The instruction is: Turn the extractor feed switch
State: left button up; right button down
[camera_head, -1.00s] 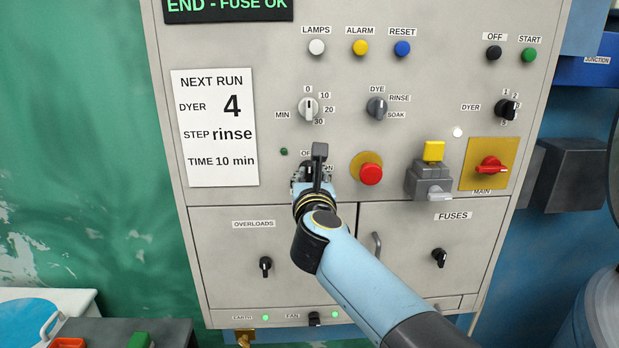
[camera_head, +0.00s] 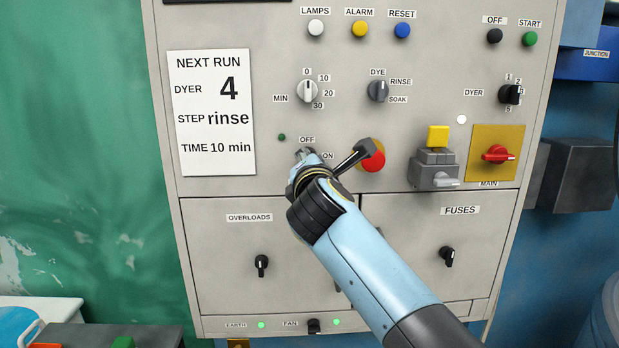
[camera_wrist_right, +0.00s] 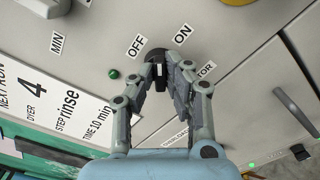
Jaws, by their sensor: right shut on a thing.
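The extractor feed switch is a black rotary knob (camera_wrist_right: 158,68) on the grey panel, with OFF and ON labels beside it. My right gripper (camera_wrist_right: 162,82) is shut on it, one finger on each side, in the right wrist view. A label ending in "TOR" is partly hidden by a finger. In the head view my right gripper (camera_head: 306,158) reaches the panel just below the OFF label and left of the ON label, and it hides the knob. The knob's exact pointing is hard to tell. My left gripper is not in view.
A red push button (camera_head: 373,158) is close to the right, partly covered by a dark part of my wrist. A grey switch with a yellow block (camera_head: 438,136) and the red main switch (camera_head: 497,154) are farther right. The timer knob (camera_head: 307,92) is above.

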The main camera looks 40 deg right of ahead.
jog(key=shift+f+m+b, duration=0.15)
jog(key=shift+m+b, duration=3.75)
jog(key=shift+b, duration=0.4)
jog(key=c, duration=1.4)
grip_release()
jog(key=shift+o, duration=0.2)
